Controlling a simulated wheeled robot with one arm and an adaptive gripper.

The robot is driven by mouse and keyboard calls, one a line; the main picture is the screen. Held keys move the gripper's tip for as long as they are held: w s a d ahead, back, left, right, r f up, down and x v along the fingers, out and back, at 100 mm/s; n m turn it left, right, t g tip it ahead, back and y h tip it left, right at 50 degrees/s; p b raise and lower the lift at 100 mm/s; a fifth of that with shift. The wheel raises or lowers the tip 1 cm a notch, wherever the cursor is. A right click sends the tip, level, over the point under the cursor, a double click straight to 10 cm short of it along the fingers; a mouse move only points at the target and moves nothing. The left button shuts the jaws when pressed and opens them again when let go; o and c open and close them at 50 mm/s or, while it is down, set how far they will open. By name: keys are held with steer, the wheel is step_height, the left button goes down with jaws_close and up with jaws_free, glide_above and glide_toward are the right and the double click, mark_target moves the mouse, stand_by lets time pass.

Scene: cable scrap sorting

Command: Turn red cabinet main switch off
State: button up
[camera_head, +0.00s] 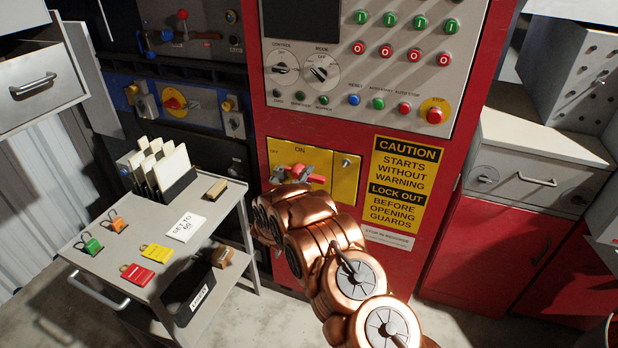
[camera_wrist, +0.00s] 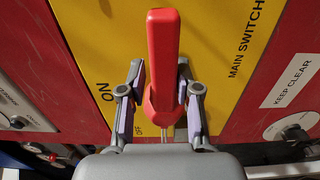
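The main switch is a red handle (camera_wrist: 163,60) on a yellow plate (camera_head: 343,183) low on the red cabinet (camera_head: 340,131). In the head view the red handle (camera_head: 318,179) lies roughly sideways below the ON label, with OFF at the plate's left. In the wrist view it runs upward, away from the OFF mark at the bottom; ON is at the left. My gripper (camera_wrist: 160,100) has one finger on each side of the handle's lower part. The fingers look spread; contact is unclear. In the head view my copper arm hides most of the gripper.
A grey cart (camera_head: 130,235) with padlocks, tags and a black bin stands at the left. A caution sign (camera_head: 404,185) is right of the switch. Buttons and knobs fill the panel (camera_head: 345,70) above. Grey drawers (camera_head: 535,170) stand at the right.

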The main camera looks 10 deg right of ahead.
steer(key=shift+o, duration=1)
steer(key=shift+s+d+f, duration=0.1)
steer(key=shift+d, duration=0.05)
steer(key=v, duration=1.2)
